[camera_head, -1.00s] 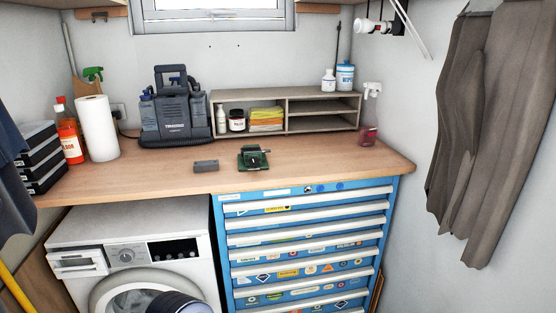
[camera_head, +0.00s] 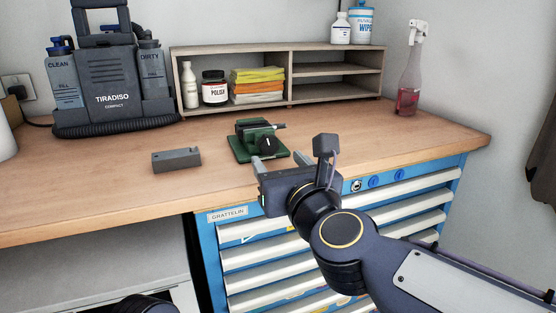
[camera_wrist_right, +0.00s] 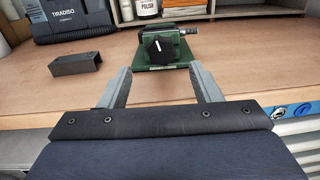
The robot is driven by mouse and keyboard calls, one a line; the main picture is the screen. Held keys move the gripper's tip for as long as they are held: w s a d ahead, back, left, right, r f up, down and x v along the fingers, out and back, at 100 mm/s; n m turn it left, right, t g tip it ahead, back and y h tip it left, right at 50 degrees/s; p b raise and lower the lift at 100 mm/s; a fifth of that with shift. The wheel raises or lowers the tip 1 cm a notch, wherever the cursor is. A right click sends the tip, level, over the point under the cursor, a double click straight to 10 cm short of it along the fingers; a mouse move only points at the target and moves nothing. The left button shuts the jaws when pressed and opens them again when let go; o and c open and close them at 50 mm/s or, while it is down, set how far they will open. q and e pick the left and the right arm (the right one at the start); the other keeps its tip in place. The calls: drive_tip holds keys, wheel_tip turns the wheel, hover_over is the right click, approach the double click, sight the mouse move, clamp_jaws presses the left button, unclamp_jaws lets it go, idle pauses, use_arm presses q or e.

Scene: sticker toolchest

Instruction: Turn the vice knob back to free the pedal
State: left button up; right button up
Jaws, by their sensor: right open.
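The green vice (camera_head: 245,143) stands on the wooden worktop with a black knob (camera_head: 267,145) on its front. The knob also shows in the wrist view (camera_wrist_right: 158,46), with a white line on it. A small dark and silver piece (camera_head: 272,126), which looks like the pedal, sits at the vice's top jaws; its far parts are hard to make out. My right gripper (camera_head: 277,157) is open and empty just in front of the vice. In the wrist view its fingers (camera_wrist_right: 160,67) point at the knob, one on each side, apart from it. My left gripper is out of view.
A dark grey block (camera_head: 176,159) lies left of the vice. A shelf unit (camera_head: 289,78) with bottles and cloths stands behind. A grey cleaning machine (camera_head: 110,80) is at the left back, a spray bottle (camera_head: 409,80) at the right. The blue toolchest (camera_head: 207,270) is below.

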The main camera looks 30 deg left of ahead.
sight(270, 148)
drive_tip(key=x, duration=0.6)
drive_tip(key=shift+w+p, duration=0.15)
drive_tip(key=shift+p, duration=0.25)
drive_tip(key=c, duration=1)
